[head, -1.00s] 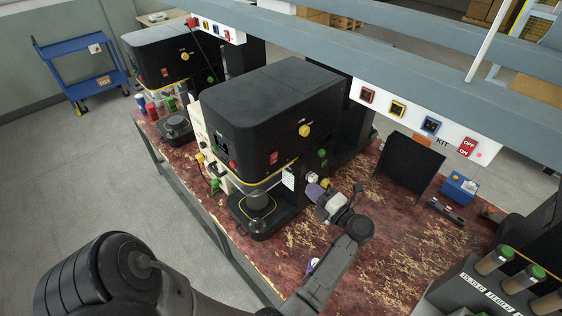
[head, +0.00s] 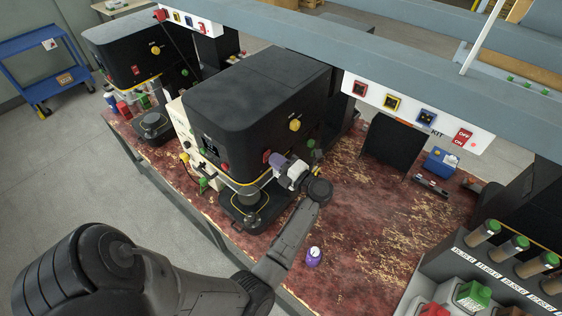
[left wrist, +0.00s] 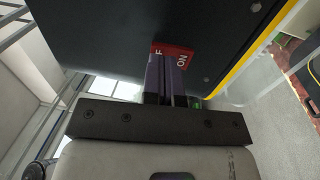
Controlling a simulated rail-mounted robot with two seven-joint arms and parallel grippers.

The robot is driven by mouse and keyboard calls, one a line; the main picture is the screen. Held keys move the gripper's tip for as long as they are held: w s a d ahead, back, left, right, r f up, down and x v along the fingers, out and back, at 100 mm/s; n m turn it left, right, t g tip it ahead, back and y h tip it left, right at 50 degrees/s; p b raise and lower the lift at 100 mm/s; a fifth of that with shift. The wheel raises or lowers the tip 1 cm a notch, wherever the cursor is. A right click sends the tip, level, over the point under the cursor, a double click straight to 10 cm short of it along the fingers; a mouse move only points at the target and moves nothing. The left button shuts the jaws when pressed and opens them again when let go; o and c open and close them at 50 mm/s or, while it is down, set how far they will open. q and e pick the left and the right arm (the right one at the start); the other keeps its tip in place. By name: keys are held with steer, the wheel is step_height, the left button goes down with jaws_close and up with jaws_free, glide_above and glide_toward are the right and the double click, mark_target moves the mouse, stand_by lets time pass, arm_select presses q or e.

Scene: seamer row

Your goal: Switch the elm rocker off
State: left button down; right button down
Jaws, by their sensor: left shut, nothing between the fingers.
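A red rocker (head: 267,156) sits on the side of the near black machine (head: 255,95). In the left wrist view the red rocker (left wrist: 173,49) shows white lettering, "ON" on its right part; the rest is mostly hidden behind the fingers. My left gripper (head: 279,164) is shut and empty, its purple fingertips close beside the rocker. In the left wrist view the shut fingers (left wrist: 165,65) overlap the rocker; I cannot tell whether they touch it. No name "elm" is readable, and the rocker's tilt is unclear. My right gripper is not in view.
A yellow knob (head: 295,125) is above the rocker. A white panel (head: 400,103) carries several coloured switches and a red OFF/ON rocker (head: 463,137) marked KIT. A purple-and-white object (head: 314,256) stands on the worn red bench (head: 350,215). A grey rack (head: 470,265) stands at right.

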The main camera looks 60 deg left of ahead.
arm_select(q)
steer(key=shift+s+a, duration=0.1)
steer(key=shift+a, duration=0.25)
